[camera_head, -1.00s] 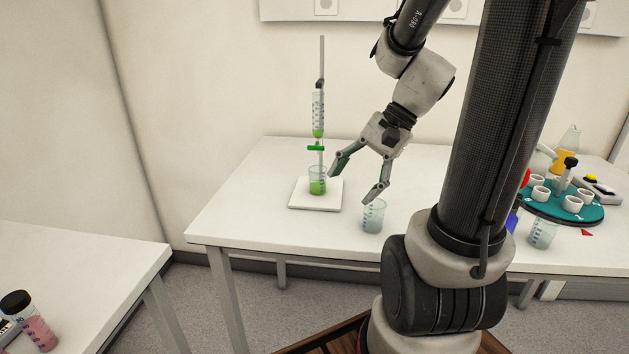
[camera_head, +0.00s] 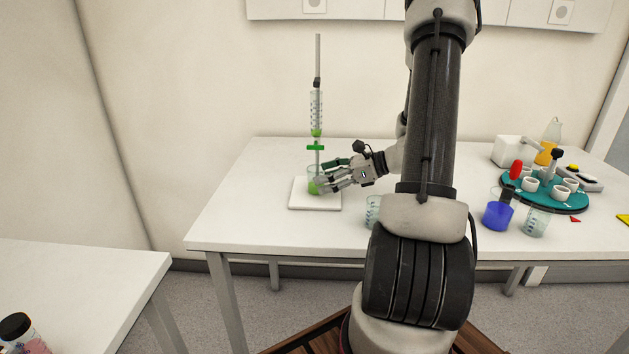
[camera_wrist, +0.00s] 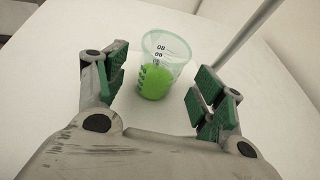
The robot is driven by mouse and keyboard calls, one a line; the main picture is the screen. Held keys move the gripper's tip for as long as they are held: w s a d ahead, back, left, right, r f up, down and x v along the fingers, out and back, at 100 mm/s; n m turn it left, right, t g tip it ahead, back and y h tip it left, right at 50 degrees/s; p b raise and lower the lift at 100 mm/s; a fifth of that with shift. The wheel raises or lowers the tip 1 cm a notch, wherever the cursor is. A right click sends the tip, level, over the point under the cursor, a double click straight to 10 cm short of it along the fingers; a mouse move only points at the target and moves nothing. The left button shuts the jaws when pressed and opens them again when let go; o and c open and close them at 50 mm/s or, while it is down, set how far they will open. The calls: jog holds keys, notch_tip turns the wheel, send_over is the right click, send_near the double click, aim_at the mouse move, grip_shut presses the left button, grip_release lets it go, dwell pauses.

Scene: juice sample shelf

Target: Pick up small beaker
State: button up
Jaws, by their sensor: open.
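A small clear beaker with green liquid (camera_head: 313,187) stands on the white base plate of a burette stand, under the burette. It also shows upright in the wrist view (camera_wrist: 158,66), between and just ahead of the green-padded fingers. My gripper (camera_head: 324,179) is open and level beside the beaker, reaching in from the right; in the wrist view (camera_wrist: 157,84) its fingers lie on either side of the beaker with gaps. In the head view the fingers hide part of the beaker. A second clear beaker (camera_head: 372,212) stands on the table, partly hidden by my arm.
The burette (camera_head: 316,112) hangs on a thin rod above the beaker, close to my gripper. The white stand base (camera_head: 315,205) lies under it. At right are a teal carousel (camera_head: 520,193), a blue beaker (camera_head: 497,216) and another clear beaker (camera_head: 537,223). The left of the table is clear.

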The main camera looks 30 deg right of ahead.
jog(key=x, duration=0.3)
jog(key=shift+w+a+f, duration=0.1)
jog(key=shift+a+f, duration=0.05)
jog(key=shift+f, duration=0.05)
jog(key=c, duration=1.2)
jog(key=shift+r, duration=0.1)
jog(key=shift+r, duration=0.55)
jog(key=shift+s+d+r, duration=0.2)
jog(key=shift+r, duration=0.4)
jog(key=shift+s+d+r, duration=0.2)
jog(key=shift+d+r, duration=0.05)
jog(key=shift+r, duration=0.35)
jog(key=s+d, duration=1.1)
jog(key=s, duration=0.1)
jog(key=shift+d, duration=0.4)
